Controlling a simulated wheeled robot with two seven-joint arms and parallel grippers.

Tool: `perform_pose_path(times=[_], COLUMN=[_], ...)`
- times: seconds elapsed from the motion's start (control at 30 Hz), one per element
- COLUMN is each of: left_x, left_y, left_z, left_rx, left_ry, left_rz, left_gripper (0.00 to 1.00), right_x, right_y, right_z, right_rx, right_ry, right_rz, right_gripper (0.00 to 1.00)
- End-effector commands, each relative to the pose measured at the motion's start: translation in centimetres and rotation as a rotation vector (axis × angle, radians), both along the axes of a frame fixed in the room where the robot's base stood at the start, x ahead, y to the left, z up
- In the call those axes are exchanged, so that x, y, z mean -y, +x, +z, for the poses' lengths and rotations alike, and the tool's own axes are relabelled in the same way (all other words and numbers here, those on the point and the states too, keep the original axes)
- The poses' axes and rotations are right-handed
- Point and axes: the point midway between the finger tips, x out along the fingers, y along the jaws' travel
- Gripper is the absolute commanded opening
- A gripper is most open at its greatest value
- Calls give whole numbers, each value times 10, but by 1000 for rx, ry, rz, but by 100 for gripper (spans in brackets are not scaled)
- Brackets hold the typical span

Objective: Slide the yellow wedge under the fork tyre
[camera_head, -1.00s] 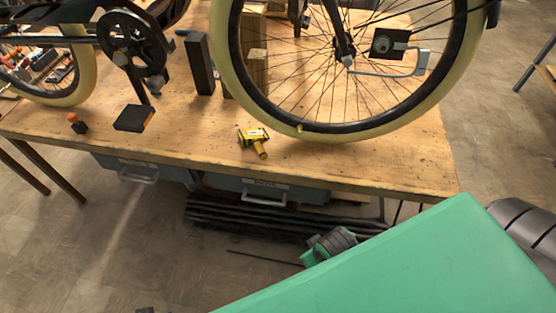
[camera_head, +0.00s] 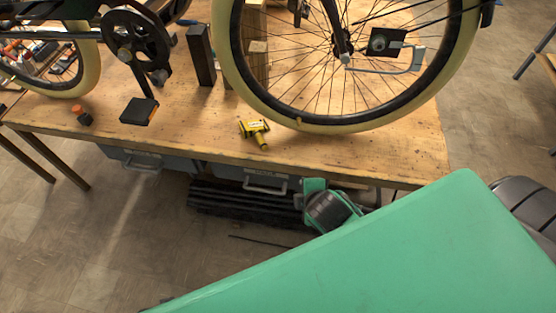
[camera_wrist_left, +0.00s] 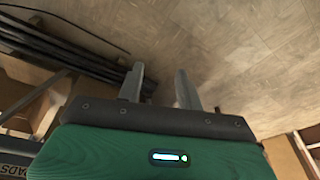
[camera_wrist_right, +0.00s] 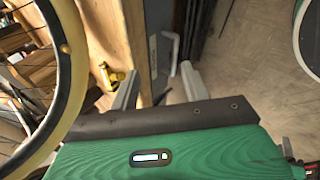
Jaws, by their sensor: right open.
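The yellow wedge (camera_head: 253,127) lies on the wooden bench near its front edge, with a stub pointing towards the edge. It is just left of the lowest part of the cream fork tyre (camera_head: 345,124) and appears apart from it. In the right wrist view the wedge (camera_wrist_right: 112,78) shows beyond the left finger, and the tyre (camera_wrist_right: 70,75) runs down the left side. My right gripper (camera_wrist_right: 158,72) is open and empty, off the bench's front edge. My left gripper (camera_wrist_left: 159,70) is open and empty over the floor. Neither gripper's fingers can be made out in the head view.
The wooden bench (camera_head: 400,155) carries the trike frame, with a crank and pedal (camera_head: 139,111) at left. A dark upright block (camera_head: 201,56) stands behind the wedge. An orange-capped item (camera_head: 81,115) lies at left. Drawers (camera_head: 265,182) and dark bars (camera_head: 240,207) are below the bench.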

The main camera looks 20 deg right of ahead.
Motion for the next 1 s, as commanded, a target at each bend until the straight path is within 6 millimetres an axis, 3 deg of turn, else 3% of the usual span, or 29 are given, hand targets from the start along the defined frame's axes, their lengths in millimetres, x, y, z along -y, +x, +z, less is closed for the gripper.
perform_pose_path(times=[0.03,0.2,0.4,0.5,0.73,1.0], left_x=[-1,-6,-16,-22,-34,-37], left_y=[-8,-43,-103,-137,-194,-210], left_z=[-28,-109,-187,-215,-248,-255], left_rx=[-17,-49,-86,-103,-127,-131], left_ry=[3,6,11,13,18,18], left_rz=[-2,-8,-17,-20,-28,-30], left_gripper=[36,36,36,36,36,36], right_x=[0,-4,-11,-15,-22,-24], right_y=[12,49,87,103,124,129], right_z=[-1,-2,-2,-2,-3,-4], right_rx=[27,111,195,226,265,272], right_ry=[-80,-396,-806,-1009,-1350,-1453], right_rz=[88,405,760,914,1147,1214], right_gripper=[47,47,47,47,47,47])
